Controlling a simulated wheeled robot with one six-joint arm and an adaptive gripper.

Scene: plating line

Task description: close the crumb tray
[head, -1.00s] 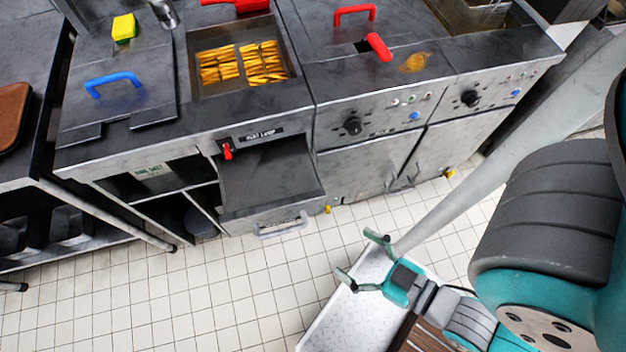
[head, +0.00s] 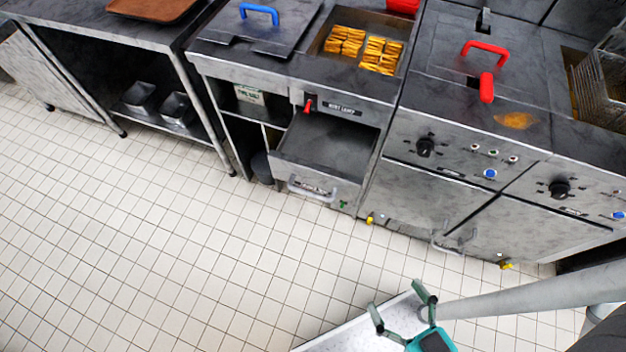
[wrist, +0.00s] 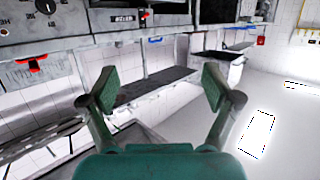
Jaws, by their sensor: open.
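The crumb tray (head: 330,145) is a grey drawer, pulled out from under the fry station in the head view. Its front has a pale bar handle (head: 312,190) facing the open floor. My gripper (head: 396,297) is at the bottom of the head view, to the lower right of the tray and well apart from it. Its two green fingers are spread and empty, and they also show in the wrist view (wrist: 155,92). I cannot make out the tray in the wrist view.
A fries bin (head: 362,50) sits above the tray. A fryer cabinet (head: 450,190) with knobs and a red-handled lid (head: 484,50) stands to the right. A shelved steel table (head: 110,38) stands at left. Tiled floor (head: 200,270) is clear before the tray.

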